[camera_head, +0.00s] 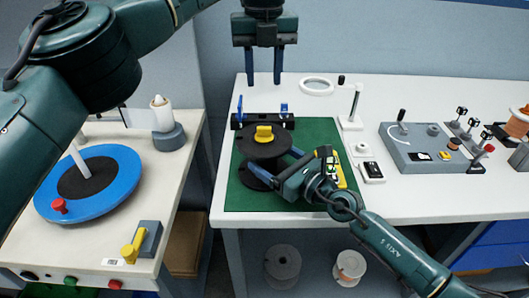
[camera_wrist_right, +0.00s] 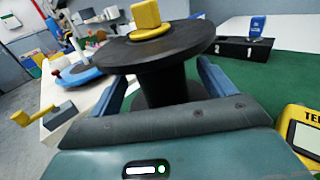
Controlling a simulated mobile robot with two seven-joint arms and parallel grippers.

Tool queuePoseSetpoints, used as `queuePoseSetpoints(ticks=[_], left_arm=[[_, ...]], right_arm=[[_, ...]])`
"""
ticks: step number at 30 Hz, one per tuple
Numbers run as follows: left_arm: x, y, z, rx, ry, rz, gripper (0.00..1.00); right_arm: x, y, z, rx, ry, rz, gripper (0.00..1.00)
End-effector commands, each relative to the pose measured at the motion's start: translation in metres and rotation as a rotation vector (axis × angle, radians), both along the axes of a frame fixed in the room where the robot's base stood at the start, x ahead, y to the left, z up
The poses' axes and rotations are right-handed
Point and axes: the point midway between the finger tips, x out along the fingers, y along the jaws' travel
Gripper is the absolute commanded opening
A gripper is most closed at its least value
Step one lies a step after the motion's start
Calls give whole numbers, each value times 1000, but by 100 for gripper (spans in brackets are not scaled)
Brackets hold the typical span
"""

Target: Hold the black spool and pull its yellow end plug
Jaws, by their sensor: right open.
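The black spool (camera_head: 262,149) stands upright on the green mat (camera_head: 313,134). Its yellow end plug (camera_head: 264,132) sits in the top flange; in the right wrist view the plug (camera_wrist_right: 147,15) rises above the flange. My right gripper (camera_head: 271,162) is open, with its blue fingers either side of the spool's core (camera_wrist_right: 165,82), below the top flange. My left gripper (camera_head: 264,80) is open and empty, fingers pointing down, behind and above the spool, well apart from the plug.
A black block with blue pins (camera_head: 262,121) stands just behind the spool. A yellow meter (camera_head: 340,176) lies on the mat to the right. A grey control box (camera_head: 418,146) is farther right. A blue disc (camera_head: 115,172) is on the left table. Bare white tabletop lies behind the mat.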

Motion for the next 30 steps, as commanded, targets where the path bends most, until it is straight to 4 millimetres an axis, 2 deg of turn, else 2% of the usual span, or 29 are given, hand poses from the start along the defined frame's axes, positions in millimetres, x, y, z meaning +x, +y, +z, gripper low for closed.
queuePoseSetpoints(ticks=[6, 18, 30], left_arm=[[0, 0, 0, 0, 0, 0, 36], [0, 0, 0, 0, 0, 0, 36], [0, 0, 0, 0, 0, 0, 36]], right_arm=[[19, 19, 1, 1, -2, 0, 82], [23, 23, 0, -1, -1, 0, 82], [23, 23, 0, 0, 0, 0, 49]])
